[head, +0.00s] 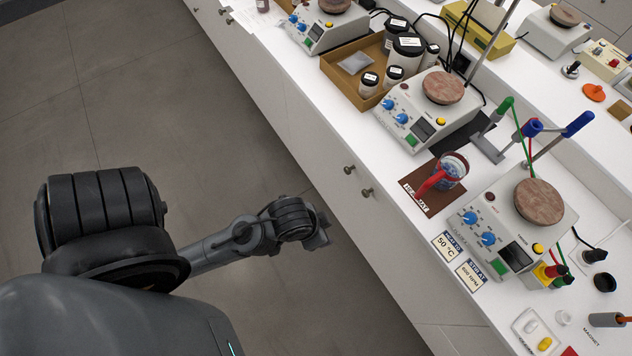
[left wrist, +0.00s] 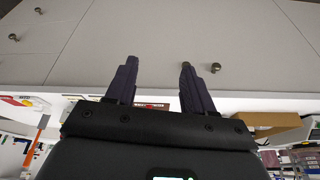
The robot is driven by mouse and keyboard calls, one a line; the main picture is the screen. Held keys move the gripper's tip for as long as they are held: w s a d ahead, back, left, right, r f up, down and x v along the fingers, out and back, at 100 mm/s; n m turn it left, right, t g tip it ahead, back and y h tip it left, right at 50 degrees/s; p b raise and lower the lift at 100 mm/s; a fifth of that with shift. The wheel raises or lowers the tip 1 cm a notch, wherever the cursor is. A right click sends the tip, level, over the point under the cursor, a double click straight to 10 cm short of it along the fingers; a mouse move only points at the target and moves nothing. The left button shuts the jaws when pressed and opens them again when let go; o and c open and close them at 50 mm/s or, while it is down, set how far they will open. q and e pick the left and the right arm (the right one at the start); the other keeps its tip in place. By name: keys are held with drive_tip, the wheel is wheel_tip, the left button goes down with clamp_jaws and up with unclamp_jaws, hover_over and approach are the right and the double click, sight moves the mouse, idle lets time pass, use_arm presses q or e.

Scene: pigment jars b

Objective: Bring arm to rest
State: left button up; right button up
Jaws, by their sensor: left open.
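My left arm comes in from the left in the head view, over the floor in front of the bench. Its gripper (head: 320,234) is beside the cabinet fronts, below the bench top and apart from the objects on it. In the left wrist view the two fingers of the gripper (left wrist: 158,66) are spread, with nothing between them but cabinet front behind. My right gripper is not in either view.
The white bench (head: 400,232) runs diagonally on the right. On it stand a hotplate stirrer (head: 515,258), a mug (head: 452,168) on a brown mat (head: 418,196), and a wooden tray (head: 345,78) of jars. Cabinet knobs (head: 366,192) stick out near the gripper. The floor (head: 200,130) is clear.

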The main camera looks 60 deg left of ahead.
use_arm(q)
drive_tip(key=shift+s+r, duration=0.15)
drive_tip(key=shift+s, duration=0.5)
wheel_tip(320, 180, up, 18)
drive_tip(key=p, duration=1.7)
drive_tip(key=shift+f+p, duration=0.2)
drive_tip(key=shift+p, duration=0.15)
